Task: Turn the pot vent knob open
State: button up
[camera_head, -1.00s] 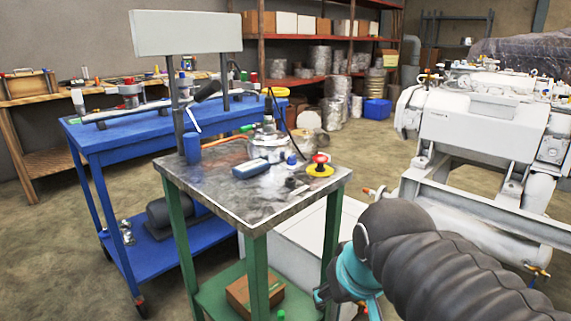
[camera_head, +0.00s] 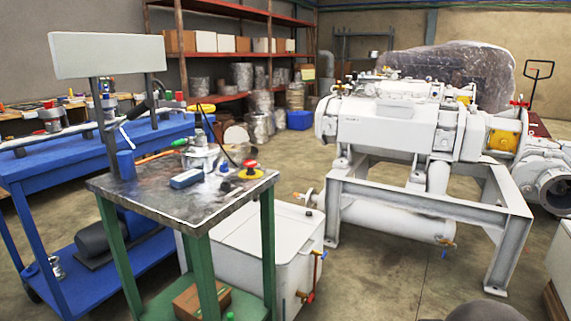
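A small metal pot (camera_head: 203,158) stands on the dark top of the green-legged table (camera_head: 150,203), left of the picture's middle. A small blue knob-like part (camera_head: 224,168) shows at the pot's right front. I cannot tell whether it is the vent knob, or how any vent knob is turned. My gripper is out of view. Only a dark rounded piece, likely of my arm, shows at the bottom right edge, well apart from the pot.
A red button on a yellow base (camera_head: 251,171) and a blue-grey box (camera_head: 187,178) share the tabletop. A white tank (camera_head: 262,240) stands behind the table at right. A large white pump machine (camera_head: 400,128) fills the right. Bare floor lies between.

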aim_at(224, 168)
jog(key=z, duration=0.25)
jog(key=i, duration=1.25)
jog(key=u, duration=0.8)
